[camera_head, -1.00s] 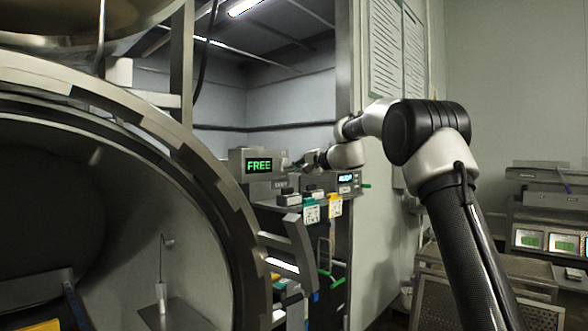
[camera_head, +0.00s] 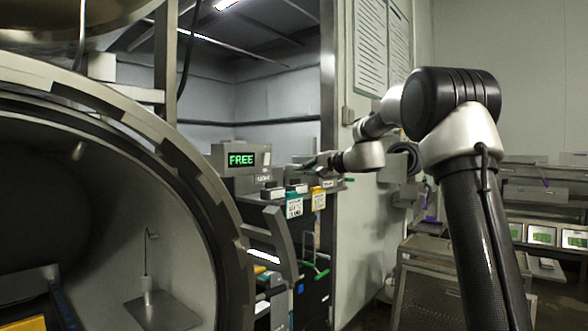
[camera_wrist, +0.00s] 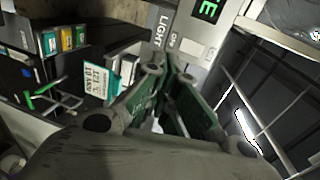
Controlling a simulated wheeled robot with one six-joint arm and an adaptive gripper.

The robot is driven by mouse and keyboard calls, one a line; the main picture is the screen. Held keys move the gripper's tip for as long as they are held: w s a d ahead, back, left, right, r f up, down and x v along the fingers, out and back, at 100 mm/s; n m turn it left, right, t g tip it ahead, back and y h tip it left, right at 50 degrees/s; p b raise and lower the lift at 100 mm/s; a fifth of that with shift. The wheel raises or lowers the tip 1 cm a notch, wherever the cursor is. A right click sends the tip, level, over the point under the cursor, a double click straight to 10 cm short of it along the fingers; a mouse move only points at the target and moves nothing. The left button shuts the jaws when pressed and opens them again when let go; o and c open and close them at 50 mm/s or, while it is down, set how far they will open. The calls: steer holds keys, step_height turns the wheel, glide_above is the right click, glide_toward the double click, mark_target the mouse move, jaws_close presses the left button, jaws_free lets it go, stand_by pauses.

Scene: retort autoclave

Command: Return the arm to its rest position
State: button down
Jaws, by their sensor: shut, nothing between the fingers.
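My gripper (camera_head: 314,166) is at the end of my arm, pointing left in the head view, small and partly blurred against the cabinet behind it. In the wrist view my gripper (camera_wrist: 168,74) shows its two dark fingers with green inner pads close together, with nothing held. A grey box with a green "FREE" display (camera_head: 241,159) is left of it in the head view. The display (camera_wrist: 208,10) also shows at the top of the wrist view. I cannot tell the exact gap between my gripper and the box.
The round autoclave opening (camera_head: 205,190) fills the left. Tagged units with a teal label (camera_head: 294,206) and a yellow label (camera_head: 318,199) stand below my gripper. A wall panel (camera_head: 350,230) is behind my arm. A metal trolley (camera_head: 435,262) and small screens (camera_head: 543,236) are at right.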

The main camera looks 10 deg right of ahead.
steer(key=shift+s+d+f, duration=0.1)
steer(key=shift+s+d, duration=0.1)
steer(key=shift+s, duration=0.2)
steer(key=s+d+f+n+g+h, duration=0.25)
steer(key=s+f+g, duration=0.25)
steer(key=s+f, duration=0.8)
steer(key=s+d+f+n+g+h, duration=0.1)
steer(key=s+d+f+n+h, duration=0.1)
steer(key=s, duration=1)
steer(key=s+d+f+n+g+h, duration=0.1)
steer(key=s+d+f+n+h, duration=0.1)
steer(key=s, duration=1)
steer(key=s+d+f+n+g+h, duration=0.1)
steer(key=s+n, duration=0.3)
steer(key=s, duration=0.9)
steer(key=shift+d+f+g+h, duration=0.3)
steer(key=shift+d+f+h, duration=0.2)
steer(key=shift+d+h, duration=0.3)
